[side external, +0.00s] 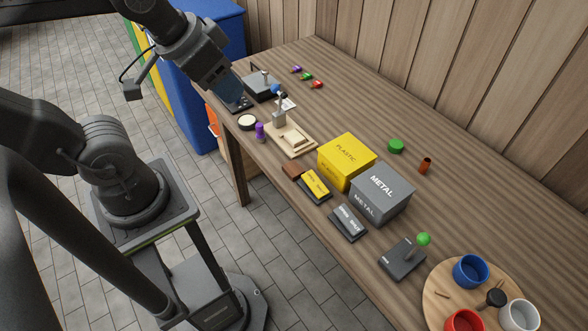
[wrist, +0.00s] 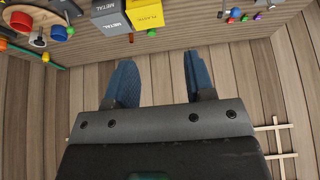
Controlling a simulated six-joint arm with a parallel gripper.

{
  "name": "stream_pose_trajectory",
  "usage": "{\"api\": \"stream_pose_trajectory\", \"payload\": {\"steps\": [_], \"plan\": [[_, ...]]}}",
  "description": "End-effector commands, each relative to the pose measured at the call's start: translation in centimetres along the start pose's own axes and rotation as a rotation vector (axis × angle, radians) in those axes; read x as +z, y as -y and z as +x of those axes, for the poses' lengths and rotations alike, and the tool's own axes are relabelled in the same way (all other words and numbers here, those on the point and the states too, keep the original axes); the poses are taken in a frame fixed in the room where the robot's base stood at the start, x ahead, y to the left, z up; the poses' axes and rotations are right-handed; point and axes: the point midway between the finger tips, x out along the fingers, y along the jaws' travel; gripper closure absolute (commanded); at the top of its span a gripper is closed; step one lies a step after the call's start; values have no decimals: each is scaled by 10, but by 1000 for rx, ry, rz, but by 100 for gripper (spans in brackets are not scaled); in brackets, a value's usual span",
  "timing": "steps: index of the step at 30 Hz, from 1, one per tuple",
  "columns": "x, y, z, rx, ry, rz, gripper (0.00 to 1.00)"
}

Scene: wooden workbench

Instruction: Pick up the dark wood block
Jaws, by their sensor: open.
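The dark wood block (side external: 293,170) is a small reddish-brown piece near the bench's front edge in the side view. It lies just left of a dark holder with a yellow label and in front of the yellow PLASTIC box. My gripper (side external: 236,97) hangs at the far left end of the bench, well away from the block. In the wrist view my gripper (wrist: 160,82) shows two blue fingers spread apart with nothing between them. I cannot make out the block in the wrist view.
The yellow PLASTIC box (side external: 346,161) and grey METAL box (side external: 382,193) stand right of the block. A round tray (side external: 440,294) holds cups at right.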

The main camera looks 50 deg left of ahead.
Motion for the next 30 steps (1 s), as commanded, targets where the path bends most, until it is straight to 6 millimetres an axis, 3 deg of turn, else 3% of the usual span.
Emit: {"api": "stream_pose_trajectory", "payload": {"steps": [11,19,26,30], "plan": [[0,0,0,0,0,0,51],[0,0,0,0,0,0,28],[-1,0,1,0,3,-9,28],[-10,1,13,-6,45,-120,28]]}}
